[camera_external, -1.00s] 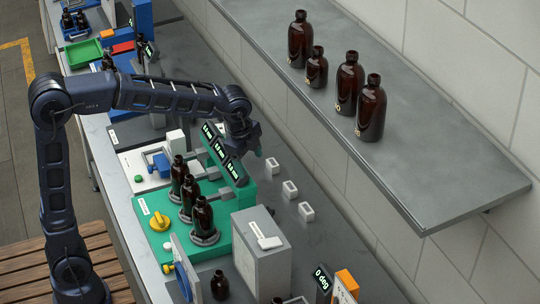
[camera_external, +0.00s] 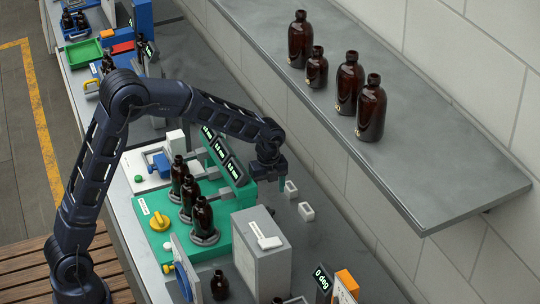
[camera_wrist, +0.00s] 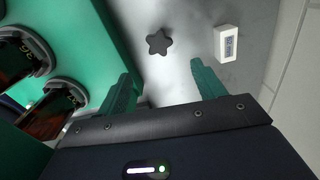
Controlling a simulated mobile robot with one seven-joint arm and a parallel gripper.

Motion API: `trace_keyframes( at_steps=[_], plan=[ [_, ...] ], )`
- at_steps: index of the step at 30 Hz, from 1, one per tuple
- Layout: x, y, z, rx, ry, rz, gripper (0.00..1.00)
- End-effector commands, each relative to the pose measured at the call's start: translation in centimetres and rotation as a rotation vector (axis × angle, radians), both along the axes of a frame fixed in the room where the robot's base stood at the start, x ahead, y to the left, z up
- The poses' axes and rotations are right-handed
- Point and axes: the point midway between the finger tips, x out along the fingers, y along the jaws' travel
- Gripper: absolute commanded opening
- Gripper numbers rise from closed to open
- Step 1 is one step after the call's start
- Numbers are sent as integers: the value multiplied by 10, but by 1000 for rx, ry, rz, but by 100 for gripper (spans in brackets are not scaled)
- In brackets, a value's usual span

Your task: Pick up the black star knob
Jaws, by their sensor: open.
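The black star knob (camera_wrist: 158,41) lies flat on the grey counter in the wrist view, a little beyond and roughly between my fingertips. I cannot make it out in the external view. My gripper (camera_wrist: 163,75) is open, with its two green fingers apart and nothing between them. In the external view, my gripper (camera_external: 272,183) points down over the counter, just right of the green fixture.
The green fixture (camera_external: 160,201) holds several amber bottles (camera_external: 203,217) and stands close on the left. Small white blocks (camera_external: 306,211) lie near the wall; one (camera_wrist: 227,43) is right of the knob. The grey shelf (camera_external: 455,195) overhangs at right.

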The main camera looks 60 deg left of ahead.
Motion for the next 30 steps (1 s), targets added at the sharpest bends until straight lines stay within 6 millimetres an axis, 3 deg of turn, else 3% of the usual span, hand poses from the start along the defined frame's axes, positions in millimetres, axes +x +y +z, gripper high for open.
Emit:
trace_keyframes(
  at_steps=[9,16,25,30],
  plan=[
    [-1,0,-43,0,3,2,69],
    [0,3,-56,0,2,3,69],
    [0,8,-93,0,1,3,69],
    [1,8,-97,0,0,3,69]
  ],
)
